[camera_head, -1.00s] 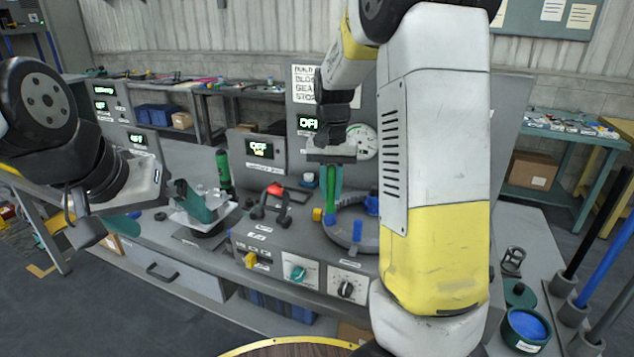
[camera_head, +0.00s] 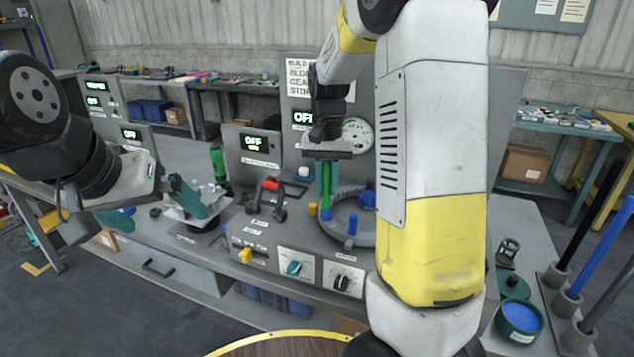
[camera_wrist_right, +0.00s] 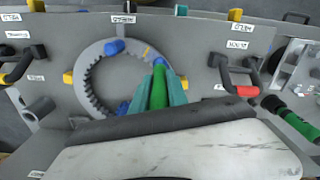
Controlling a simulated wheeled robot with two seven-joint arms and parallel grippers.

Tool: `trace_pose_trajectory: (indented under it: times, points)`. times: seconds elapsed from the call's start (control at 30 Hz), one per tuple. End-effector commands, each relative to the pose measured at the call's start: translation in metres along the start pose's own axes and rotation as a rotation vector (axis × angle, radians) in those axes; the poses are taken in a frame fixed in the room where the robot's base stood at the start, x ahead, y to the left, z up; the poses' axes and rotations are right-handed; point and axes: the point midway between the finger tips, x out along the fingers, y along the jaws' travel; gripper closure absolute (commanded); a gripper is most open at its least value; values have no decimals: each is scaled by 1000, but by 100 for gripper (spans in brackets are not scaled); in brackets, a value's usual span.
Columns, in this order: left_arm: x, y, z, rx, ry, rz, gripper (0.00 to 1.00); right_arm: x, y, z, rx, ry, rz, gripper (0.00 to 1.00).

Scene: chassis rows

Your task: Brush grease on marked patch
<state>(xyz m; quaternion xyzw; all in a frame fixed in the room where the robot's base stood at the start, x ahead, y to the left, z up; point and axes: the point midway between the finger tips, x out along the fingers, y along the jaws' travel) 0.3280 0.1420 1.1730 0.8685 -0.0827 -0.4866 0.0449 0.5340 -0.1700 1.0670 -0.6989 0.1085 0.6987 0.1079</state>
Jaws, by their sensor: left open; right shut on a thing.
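My right gripper (camera_head: 327,176) is shut on a green-handled brush (camera_head: 326,190), pointing down over the grey toothed ring (camera_head: 341,235). In the right wrist view the brush (camera_wrist_right: 159,88) shows between teal fingers, its blue tip (camera_wrist_right: 158,62) at the ring's (camera_wrist_right: 92,76) edge. I cannot tell whether the tip touches the ring. A small yellow mark (camera_wrist_right: 146,52) and a blue piece (camera_wrist_right: 114,47) lie on the ring. An open pot with blue contents (camera_head: 520,318) stands at the lower right. My left gripper (camera_head: 152,208) is open and empty at the left.
A red-topped handle (camera_head: 270,185) stands left of the ring. Upright rods (camera_head: 598,247) rise at the far right.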

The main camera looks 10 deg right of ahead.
Motion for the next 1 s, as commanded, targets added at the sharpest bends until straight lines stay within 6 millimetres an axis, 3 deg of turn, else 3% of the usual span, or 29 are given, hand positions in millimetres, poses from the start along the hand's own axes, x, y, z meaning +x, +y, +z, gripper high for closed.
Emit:
trace_pose_trajectory:
  times: [0.63, 1.0]
  points:
    - [0, 0, 0, 0, 0, 0, 0, -2, -16, -33, 1, 0, 0, 100]
    - [0, 0, 0, 0, 0, 0, 0, -1, -6, -12, -1, 0, -1, 100]
